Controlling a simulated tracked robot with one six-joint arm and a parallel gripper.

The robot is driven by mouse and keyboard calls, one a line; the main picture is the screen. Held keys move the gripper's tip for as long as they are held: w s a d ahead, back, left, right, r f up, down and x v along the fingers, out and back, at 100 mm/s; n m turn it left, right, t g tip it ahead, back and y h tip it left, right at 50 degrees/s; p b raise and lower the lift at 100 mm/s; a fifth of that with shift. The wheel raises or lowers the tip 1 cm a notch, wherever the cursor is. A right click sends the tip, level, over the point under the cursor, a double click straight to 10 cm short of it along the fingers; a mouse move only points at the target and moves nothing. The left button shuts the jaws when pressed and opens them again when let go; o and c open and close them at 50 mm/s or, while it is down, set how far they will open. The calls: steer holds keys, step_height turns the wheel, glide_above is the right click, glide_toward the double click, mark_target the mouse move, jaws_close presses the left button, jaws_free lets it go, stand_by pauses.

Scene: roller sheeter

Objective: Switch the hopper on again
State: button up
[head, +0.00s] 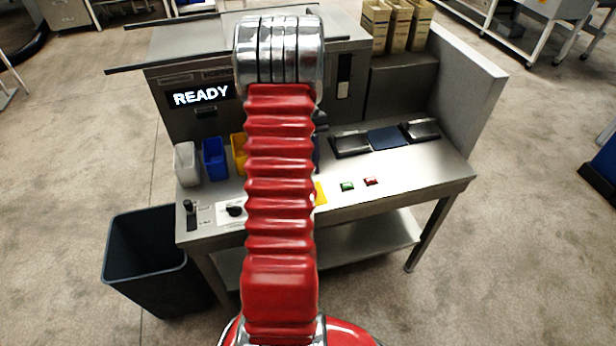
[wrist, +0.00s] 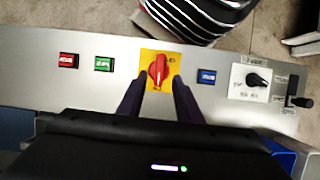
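A red rotary switch (wrist: 158,70) on a yellow plate (wrist: 146,57) is set in the grey panel in the wrist view. Its handle stands nearly upright in that picture. My gripper (wrist: 157,85) is open, its two dark fingers apart with the tips at either side of the switch's lower part. I see no clear contact, and I cannot tell the height of the fingertips above the panel. In the head view my red arm hides the gripper and the switch; only an edge of the yellow plate (head: 320,193) shows. A display (head: 201,95) reads READY.
The panel also has a red button (wrist: 68,60), a green button (wrist: 104,64), a blue button (wrist: 206,76), a black knob (wrist: 255,80) and a black lever (wrist: 294,92). Coloured bins (head: 214,158) stand behind. A dark waste bin (head: 150,255) stands at the left.

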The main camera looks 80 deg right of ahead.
steer(key=v, duration=0.8)
steer(key=shift+w+r, duration=0.1)
stand_by(0.8)
